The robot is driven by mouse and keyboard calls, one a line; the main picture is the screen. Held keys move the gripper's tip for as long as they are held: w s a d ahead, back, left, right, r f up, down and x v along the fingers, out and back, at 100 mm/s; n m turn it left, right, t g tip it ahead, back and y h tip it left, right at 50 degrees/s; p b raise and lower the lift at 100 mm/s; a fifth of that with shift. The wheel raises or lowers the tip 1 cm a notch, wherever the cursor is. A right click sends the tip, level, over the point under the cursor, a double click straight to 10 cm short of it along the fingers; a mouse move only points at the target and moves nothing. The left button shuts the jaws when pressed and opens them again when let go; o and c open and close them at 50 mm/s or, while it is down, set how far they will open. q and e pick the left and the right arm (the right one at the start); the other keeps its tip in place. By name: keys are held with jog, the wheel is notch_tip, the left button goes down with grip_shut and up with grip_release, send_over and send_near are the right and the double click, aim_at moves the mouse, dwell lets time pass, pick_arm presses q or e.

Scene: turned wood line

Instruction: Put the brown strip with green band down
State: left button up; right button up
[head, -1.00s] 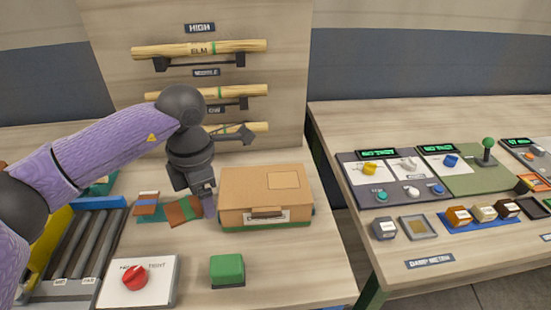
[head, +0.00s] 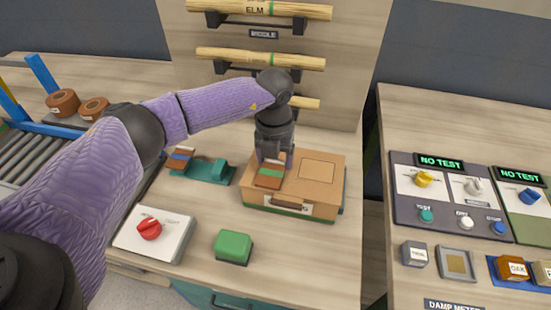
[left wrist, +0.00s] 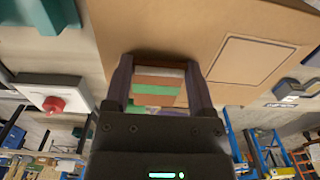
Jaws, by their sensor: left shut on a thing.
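The brown strip with green band (head: 270,174) is held in my left gripper (head: 272,163). In the left wrist view, the strip (left wrist: 157,97) sits between the two dark fingers of the gripper (left wrist: 160,90), its green band across it. In the head view the strip is over the left part of the orange-brown case (head: 318,172). I cannot tell whether it touches the lid. The case also fills much of the left wrist view (left wrist: 185,30). My right gripper is not in view.
A teal holder (head: 213,171) with another banded strip (head: 181,158) is left of the case. A green block (head: 233,246) and a white panel with a red knob (head: 150,229) are in front. Rods hang on the rack behind. A damp meter panel (head: 440,215) is on the right table.

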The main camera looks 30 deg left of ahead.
aim_at(275, 161)
pick_arm(q)
jog(key=shift+s+f+b, duration=0.35)
jog(key=shift+f, duration=0.45)
jog(key=o, duration=1.1)
jog(key=shift+d, duration=0.15)
jog(key=shift+w+r+p, duration=0.2)
jog(key=shift+r+p, duration=0.55)
jog(key=shift+r, duration=2.65)
jog(key=shift+w+r+p, duration=0.15)
jog(key=shift+r+p, duration=0.6)
jog(key=shift+r, duration=2.6)
jog(key=shift+a, duration=0.2)
